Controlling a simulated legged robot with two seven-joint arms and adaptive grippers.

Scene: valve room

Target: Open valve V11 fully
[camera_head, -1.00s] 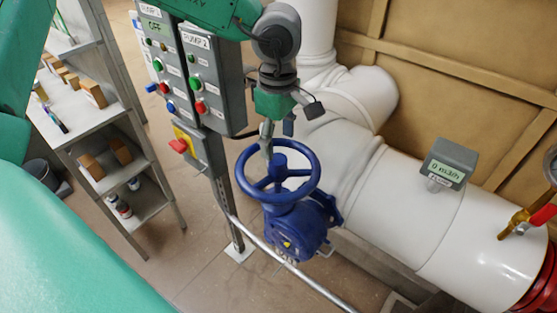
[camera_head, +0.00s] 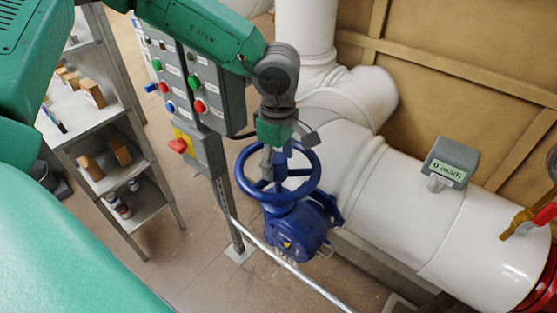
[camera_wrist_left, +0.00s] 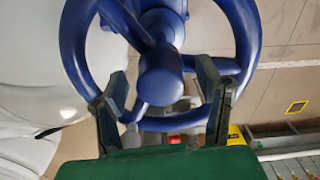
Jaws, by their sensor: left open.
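The blue valve handwheel (camera_head: 312,182) sits on a blue valve body (camera_head: 297,232) in front of the white pipe. Its tag is not readable, so I cannot confirm it is V11. My left gripper (camera_head: 274,170) is open, pointing down at the handwheel over its far side and centre. In the left wrist view, the open fingers (camera_wrist_left: 160,85) appear on either side of the hub (camera_wrist_left: 160,75), close to the spokes and rim (camera_wrist_left: 72,50). I cannot tell whether they touch the wheel. My right gripper is out of view.
A pump control panel (camera_head: 213,98) with buttons stands left of the wheel, close to my left arm. A shelf (camera_head: 150,205) is farther left. A flow meter (camera_head: 447,163) reading 0 sits on the white pipe (camera_head: 405,210). A metal rail (camera_head: 305,281) passes below the valve.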

